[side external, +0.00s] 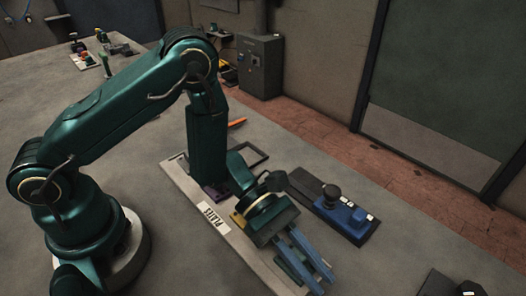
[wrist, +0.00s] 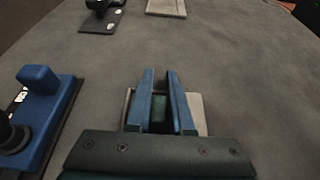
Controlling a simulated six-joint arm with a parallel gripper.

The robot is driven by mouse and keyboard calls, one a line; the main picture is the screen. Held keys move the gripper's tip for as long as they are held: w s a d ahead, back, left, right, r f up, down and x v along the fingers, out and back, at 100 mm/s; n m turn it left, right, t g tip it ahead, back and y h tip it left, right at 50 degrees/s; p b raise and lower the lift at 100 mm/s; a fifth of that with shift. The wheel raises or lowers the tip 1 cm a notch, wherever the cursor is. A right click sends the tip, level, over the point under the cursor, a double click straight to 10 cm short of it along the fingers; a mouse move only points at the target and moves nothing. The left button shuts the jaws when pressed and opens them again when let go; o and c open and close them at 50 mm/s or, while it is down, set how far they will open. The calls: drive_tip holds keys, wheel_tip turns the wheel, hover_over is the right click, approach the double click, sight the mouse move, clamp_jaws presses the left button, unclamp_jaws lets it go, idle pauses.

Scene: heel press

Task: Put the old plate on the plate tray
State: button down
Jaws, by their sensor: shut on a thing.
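My gripper (side external: 322,282) points down and to the right in the side external view, its two blue fingers over the end of a long beige tray (side external: 248,254) labelled PLATES. In the wrist view, my gripper (wrist: 161,76) is shut on a dark green piece (wrist: 158,114), seemingly the old plate, between the fingers. Most of it is hidden. The beige tray (wrist: 197,106) shows below and beside the fingers; I cannot tell whether the plate touches it. A purple piece (side external: 215,191) and a yellow piece (side external: 238,219) are on the tray, partly hidden by my arm.
A blue fixture (side external: 346,220) with a dark knob stands on a dark base close beside the tray; it also shows in the wrist view (wrist: 45,108). A dark pad (wrist: 101,22) and another beige board (wrist: 166,8) lie farther off. The grey table between is clear.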

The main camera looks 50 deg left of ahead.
sight(299, 255)
drive_tip(key=c, duration=0.7)
unclamp_jaws()
drive_tip(key=shift+v, duration=2.6)
